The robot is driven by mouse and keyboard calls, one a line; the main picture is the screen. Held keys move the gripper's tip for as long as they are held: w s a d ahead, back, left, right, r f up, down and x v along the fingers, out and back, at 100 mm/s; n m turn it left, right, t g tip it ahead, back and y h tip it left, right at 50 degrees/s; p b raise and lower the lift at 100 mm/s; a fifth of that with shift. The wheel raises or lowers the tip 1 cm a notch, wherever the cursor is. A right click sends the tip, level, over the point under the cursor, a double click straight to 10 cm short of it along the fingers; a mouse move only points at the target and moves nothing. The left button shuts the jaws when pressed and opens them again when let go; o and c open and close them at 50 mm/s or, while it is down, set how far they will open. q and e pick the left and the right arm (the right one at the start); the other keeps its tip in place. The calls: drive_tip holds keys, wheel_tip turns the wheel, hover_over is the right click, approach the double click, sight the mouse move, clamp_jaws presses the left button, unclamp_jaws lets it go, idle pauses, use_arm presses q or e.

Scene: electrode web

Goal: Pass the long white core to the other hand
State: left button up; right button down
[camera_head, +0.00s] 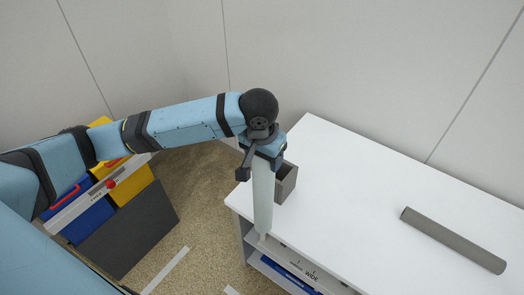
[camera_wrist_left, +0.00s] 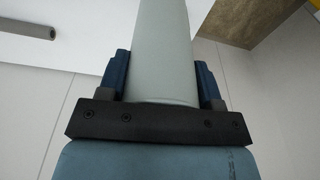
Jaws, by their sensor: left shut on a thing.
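The long white core (camera_head: 263,200) hangs nearly upright below my left gripper (camera_head: 262,153), in front of the near left corner of the white table. My left gripper is shut on the core near its top end. In the left wrist view the core (camera_wrist_left: 163,50) runs up between the two blue fingers of my left gripper (camera_wrist_left: 163,85). Whether the core's lower end touches anything I cannot tell. My right gripper is not in view.
A grey tube (camera_head: 453,240) lies on the right of the white table (camera_head: 345,185). A small grey open box (camera_head: 287,183) is just behind the core. Blue and yellow bins (camera_head: 92,215) stand at the left. The middle of the tabletop is clear.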

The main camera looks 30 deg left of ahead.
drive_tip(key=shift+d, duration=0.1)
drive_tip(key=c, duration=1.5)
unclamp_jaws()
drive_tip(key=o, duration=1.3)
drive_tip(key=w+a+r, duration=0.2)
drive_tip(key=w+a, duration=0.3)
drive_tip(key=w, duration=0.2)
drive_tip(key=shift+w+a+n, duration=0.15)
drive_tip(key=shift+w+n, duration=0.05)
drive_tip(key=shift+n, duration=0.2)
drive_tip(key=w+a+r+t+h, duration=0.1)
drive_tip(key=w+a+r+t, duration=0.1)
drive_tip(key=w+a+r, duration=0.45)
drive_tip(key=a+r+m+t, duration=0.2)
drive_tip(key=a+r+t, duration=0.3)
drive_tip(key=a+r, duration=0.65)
use_arm(q)
drive_tip(key=w+d+r+m, duration=0.3)
drive_tip(key=w+d+r, duration=0.1)
drive_tip(key=d, duration=0.5)
drive_tip(key=w+d+r+m, duration=0.4)
drive_tip(key=d+r, duration=0.3)
drive_tip(key=d, duration=0.2)
drive_tip(key=shift+w+d+r+m+g+h, duration=0.2)
drive_tip(key=shift+w+r+m+g+h, duration=0.15)
drive_tip(key=shift+w, duration=0.25)
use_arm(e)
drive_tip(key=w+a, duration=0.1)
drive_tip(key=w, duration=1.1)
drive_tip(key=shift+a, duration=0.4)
